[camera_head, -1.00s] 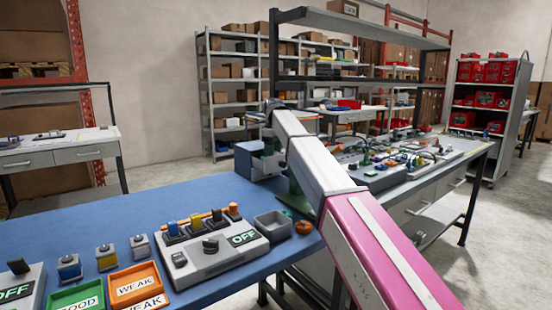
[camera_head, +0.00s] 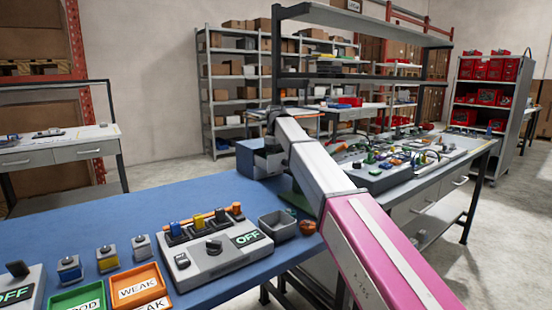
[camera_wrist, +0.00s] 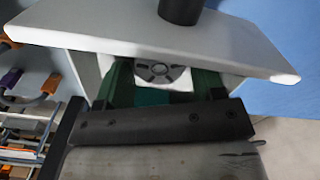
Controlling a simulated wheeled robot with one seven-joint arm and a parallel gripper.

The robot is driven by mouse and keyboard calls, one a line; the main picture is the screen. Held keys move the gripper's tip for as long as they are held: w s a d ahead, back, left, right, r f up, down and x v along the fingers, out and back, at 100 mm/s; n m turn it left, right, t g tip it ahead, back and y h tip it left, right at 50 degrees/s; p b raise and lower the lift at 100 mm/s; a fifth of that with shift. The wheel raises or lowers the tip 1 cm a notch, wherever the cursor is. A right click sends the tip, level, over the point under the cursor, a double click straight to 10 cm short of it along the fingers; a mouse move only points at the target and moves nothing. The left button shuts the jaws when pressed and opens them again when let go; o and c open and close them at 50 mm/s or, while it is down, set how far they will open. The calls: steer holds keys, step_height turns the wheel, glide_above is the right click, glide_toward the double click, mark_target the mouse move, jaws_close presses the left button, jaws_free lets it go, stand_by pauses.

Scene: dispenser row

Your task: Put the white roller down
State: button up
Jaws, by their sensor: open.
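In the wrist view, a pale round end with dark slots (camera_wrist: 160,70) shows between my fingers; it looks like the end of the white roller, but most of it is hidden. My gripper (camera_wrist: 162,88) is open, with one green finger on each side of this round end. I cannot tell whether a finger touches it. A light grey plate (camera_wrist: 120,35) lies just beyond and above the fingers. In the head view my pink and white arm reaches over the far end of the blue table (camera_head: 130,215), and the roller cannot be made out.
A dark cylinder (camera_wrist: 180,10) stands on the plate. A blue-grey box (camera_head: 248,160) is at the table's far end near my wrist. A grey bin (camera_head: 277,226), an orange round thing (camera_head: 307,227) and a control box (camera_head: 220,257) stand nearer. The middle-left of the table is clear.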

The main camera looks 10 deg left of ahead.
step_height(320, 180, up, 12)
steer(key=shift+r, duration=0.15)
stand_by(0.3)
